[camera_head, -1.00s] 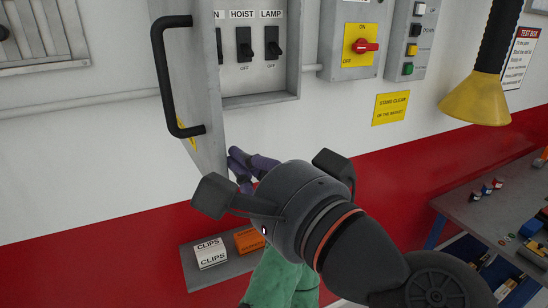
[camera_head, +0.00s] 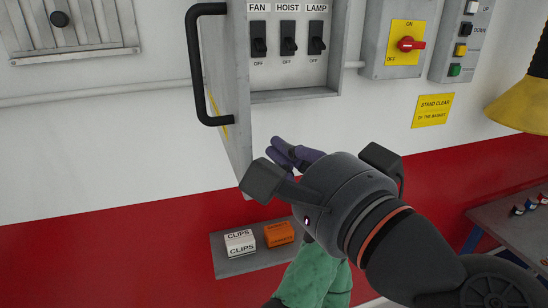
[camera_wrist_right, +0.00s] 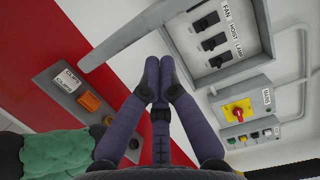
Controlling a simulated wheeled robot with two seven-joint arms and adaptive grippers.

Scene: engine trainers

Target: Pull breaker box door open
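The grey breaker box (camera_head: 297,95) on the wall shows its FAN, HOIST and LAMP switches. Its door (camera_head: 232,95) stands open, swung out toward me on the left side. The black bar handle (camera_head: 197,65) is on the door's outer face. My right gripper (camera_head: 280,150), with purple fingers, is below the box and just right of the door's lower end, apart from the handle. In the right wrist view, its fingertips (camera_wrist_right: 160,62) come together with nothing visible between them, beside a grey slab (camera_wrist_right: 125,35) that looks like the door. My left gripper is not in view.
A small shelf (camera_head: 222,262) below holds a CLIPS box (camera_head: 240,243) and an orange box (camera_head: 279,234). A green item (camera_head: 315,280) is under my right wrist. A red switch (camera_head: 410,44) and button panel are at right; a lamp (camera_head: 525,100) and workbench stand beyond.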

